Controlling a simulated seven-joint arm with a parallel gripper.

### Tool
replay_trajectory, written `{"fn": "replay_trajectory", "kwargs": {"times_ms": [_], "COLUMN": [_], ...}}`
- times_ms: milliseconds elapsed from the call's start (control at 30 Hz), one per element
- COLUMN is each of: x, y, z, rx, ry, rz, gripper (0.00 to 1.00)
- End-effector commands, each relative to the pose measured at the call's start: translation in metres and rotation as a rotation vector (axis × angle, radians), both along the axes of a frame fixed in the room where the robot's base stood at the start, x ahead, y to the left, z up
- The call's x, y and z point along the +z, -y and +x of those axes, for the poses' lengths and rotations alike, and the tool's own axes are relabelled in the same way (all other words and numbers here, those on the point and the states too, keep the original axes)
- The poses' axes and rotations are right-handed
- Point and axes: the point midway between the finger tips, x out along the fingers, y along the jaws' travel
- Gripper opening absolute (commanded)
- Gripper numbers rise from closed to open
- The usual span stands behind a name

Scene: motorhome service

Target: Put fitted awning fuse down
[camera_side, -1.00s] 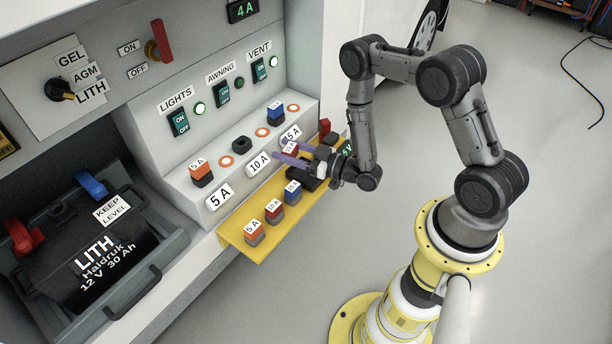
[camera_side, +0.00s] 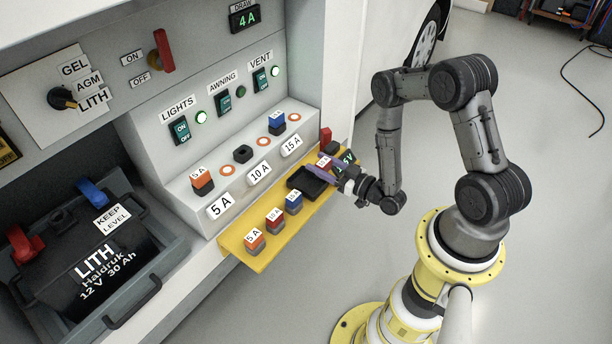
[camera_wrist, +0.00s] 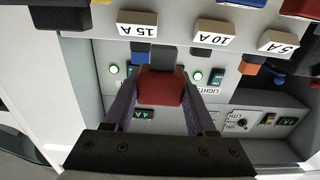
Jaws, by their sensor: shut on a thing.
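My gripper (camera_side: 326,168) is shut on a red fuse (camera_side: 323,160), which also shows between the purple fingers in the wrist view (camera_wrist: 160,88). It holds the fuse over the right part of the yellow shelf (camera_side: 262,258), beside a black tray (camera_side: 308,184). I cannot tell whether the fuse touches anything below. The tray looks empty. The middle socket (camera_side: 242,153) on the grey ledge, by the 10 A label, has no fuse in it. The awning lamp (camera_side: 241,91) is dark.
An orange 5 A fuse (camera_side: 202,180) and a blue fuse (camera_side: 277,122) sit on the ledge. Spare orange (camera_side: 254,240), red (camera_side: 274,219) and blue (camera_side: 293,201) fuses stand at the shelf's front. A small red part (camera_side: 325,136) stands near the shelf's far end.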

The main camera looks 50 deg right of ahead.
Motion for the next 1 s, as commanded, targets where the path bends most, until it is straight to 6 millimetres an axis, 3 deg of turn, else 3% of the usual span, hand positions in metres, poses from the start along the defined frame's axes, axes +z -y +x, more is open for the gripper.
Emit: {"fn": "replay_trajectory", "kwargs": {"times_ms": [100,400,667,800,1000], "x": [-0.015,-0.056,-0.071,-0.089,-0.098], "y": [0.005,0.014,0.017,0.017,0.017], "z": [0.024,0.056,0.067,0.066,0.066], "rx": [0.002,0.001,0.0,-0.001,0.0], "ry": [0.0,0.0,-0.001,-0.002,0.0], "rz": [-0.001,0.001,0.0,0.001,0.0], "gripper": [0.0,0.0,0.0,0.0,0.0]}}
